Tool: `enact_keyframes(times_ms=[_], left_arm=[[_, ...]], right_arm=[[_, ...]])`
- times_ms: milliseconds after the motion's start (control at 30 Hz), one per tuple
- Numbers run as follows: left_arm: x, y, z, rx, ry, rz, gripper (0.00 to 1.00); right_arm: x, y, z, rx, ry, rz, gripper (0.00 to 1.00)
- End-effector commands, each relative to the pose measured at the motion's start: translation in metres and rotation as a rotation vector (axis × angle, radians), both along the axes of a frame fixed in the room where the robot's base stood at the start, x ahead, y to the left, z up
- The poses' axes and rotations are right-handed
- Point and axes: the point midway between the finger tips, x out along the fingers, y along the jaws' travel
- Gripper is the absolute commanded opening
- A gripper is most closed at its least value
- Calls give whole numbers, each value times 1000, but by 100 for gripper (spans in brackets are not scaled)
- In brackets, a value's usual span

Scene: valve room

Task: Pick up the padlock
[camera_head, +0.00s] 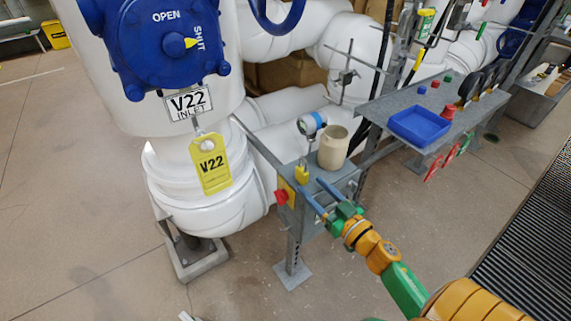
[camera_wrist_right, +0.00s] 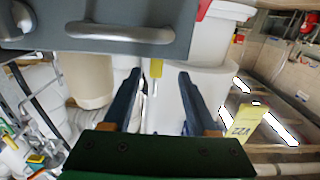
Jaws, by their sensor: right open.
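The small yellow padlock (camera_head: 301,174) is at the left edge of the grey stand's top (camera_head: 336,180), just above the red knob in the head view. My right gripper (camera_head: 318,195) is open, with its two blue fingers reaching toward the stand from the lower right, close to the padlock. In the right wrist view the fingers (camera_wrist_right: 159,75) are apart, and a narrow yellow piece (camera_wrist_right: 154,86), which looks like the padlock, shows between them. I cannot tell the exact depth gap. My left gripper is not in view.
A red knob (camera_head: 281,197) is on the stand's front. A yellow V22 tag (camera_head: 210,165) hangs at left. A blue tray (camera_head: 419,125) sits on the shelf at right.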

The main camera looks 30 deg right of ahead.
Motion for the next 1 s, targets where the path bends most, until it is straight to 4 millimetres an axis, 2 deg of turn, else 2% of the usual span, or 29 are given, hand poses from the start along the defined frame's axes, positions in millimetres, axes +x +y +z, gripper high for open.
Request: enact_keyframes(times_ms=[167, 400, 500, 667, 767, 900, 1000], left_arm=[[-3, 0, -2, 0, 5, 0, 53], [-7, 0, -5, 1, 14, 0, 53], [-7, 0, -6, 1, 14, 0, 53], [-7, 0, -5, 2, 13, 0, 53], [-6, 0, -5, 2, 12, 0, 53], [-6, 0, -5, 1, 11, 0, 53], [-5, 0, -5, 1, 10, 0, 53]], right_arm=[[19, 1, 3, -1, -7, 3, 59], [64, -1, 6, 1, -7, 1, 59], [71, 0, 6, -1, -4, 1, 59], [72, 0, 6, 0, -3, 1, 59], [71, 0, 6, 0, -3, 1, 37], [71, 0, 6, 0, -3, 1, 0], [71, 0, 6, 0, -3, 1, 0]])
